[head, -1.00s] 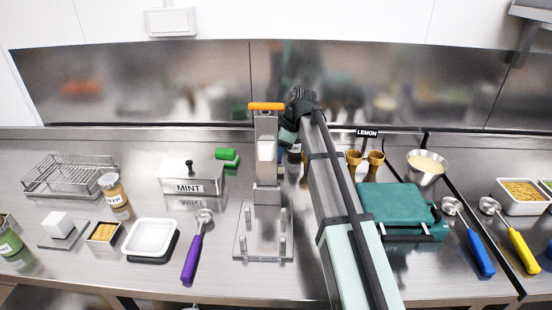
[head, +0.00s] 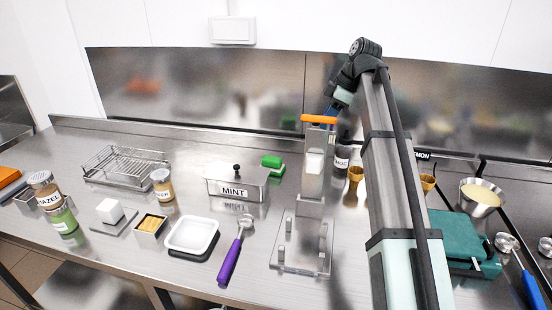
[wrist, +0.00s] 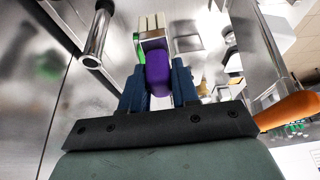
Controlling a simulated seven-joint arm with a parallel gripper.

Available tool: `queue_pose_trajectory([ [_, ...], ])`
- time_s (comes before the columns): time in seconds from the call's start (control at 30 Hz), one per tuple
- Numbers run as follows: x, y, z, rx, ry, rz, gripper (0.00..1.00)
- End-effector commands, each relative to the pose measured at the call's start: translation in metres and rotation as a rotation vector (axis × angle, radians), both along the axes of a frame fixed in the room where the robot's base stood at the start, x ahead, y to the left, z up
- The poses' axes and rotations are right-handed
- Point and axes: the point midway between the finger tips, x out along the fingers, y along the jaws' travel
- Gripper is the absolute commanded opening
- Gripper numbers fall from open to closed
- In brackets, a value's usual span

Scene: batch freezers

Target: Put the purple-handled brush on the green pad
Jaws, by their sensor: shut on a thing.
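My gripper (wrist: 158,82) is shut on the purple handle of the brush (wrist: 158,70) in the wrist view. In the head view my gripper (head: 333,106) is raised behind the orange-handled press, and the brush cannot be made out there.
The clear press (head: 313,165) with its orange handle (head: 319,120) stands close to my gripper. Around it are the MINT box (head: 236,187), a purple-handled scoop (head: 231,258), a white tray (head: 192,235), a wire rack (head: 128,165) and jars. An orange item (head: 8,177) is at far left.

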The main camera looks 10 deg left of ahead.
Motion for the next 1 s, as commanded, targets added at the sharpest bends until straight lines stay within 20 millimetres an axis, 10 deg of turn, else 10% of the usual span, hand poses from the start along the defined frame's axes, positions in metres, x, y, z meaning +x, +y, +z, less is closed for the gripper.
queue_pose_trajectory([
  [0.13,0.002,0.002,0.032,0.0,-0.001,-0.01,0.0],
  [1.0,0.048,0.118,0.021,0.0,-0.002,-1.073,0.0],
])
